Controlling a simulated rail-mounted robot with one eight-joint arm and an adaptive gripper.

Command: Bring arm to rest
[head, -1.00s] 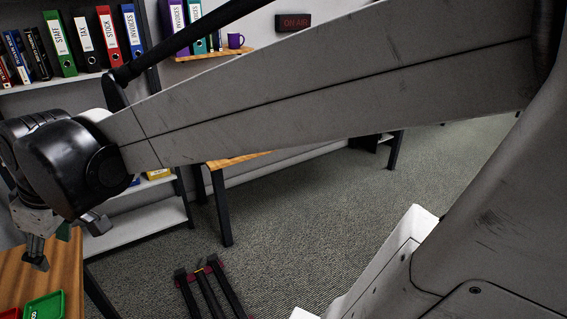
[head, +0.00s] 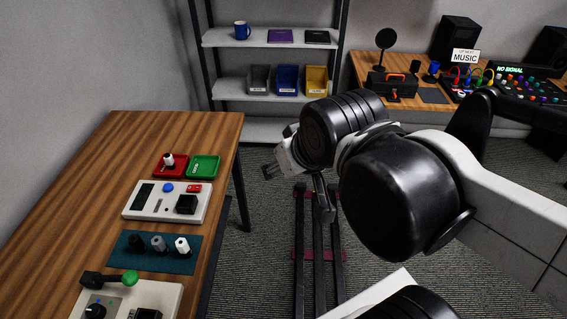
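My gripper (head: 297,190) hangs in the air at the end of my arm (head: 385,190), near the middle of the head view. Its two fingers stand well apart, and I see nothing between them. It is to the right of the wooden table (head: 95,185), beyond its right edge and over the floor side. The arm is bent at its black joints, and its grey-white link runs off to the right edge of the picture.
The table holds red (head: 178,172) and green (head: 203,167) trays, a white control panel (head: 140,205) and a teal mat (head: 125,252). Shelves (head: 270,42) stand behind. A desk (head: 372,68) with audio gear is at back right. Dark rails (head: 299,265) lie on the floor.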

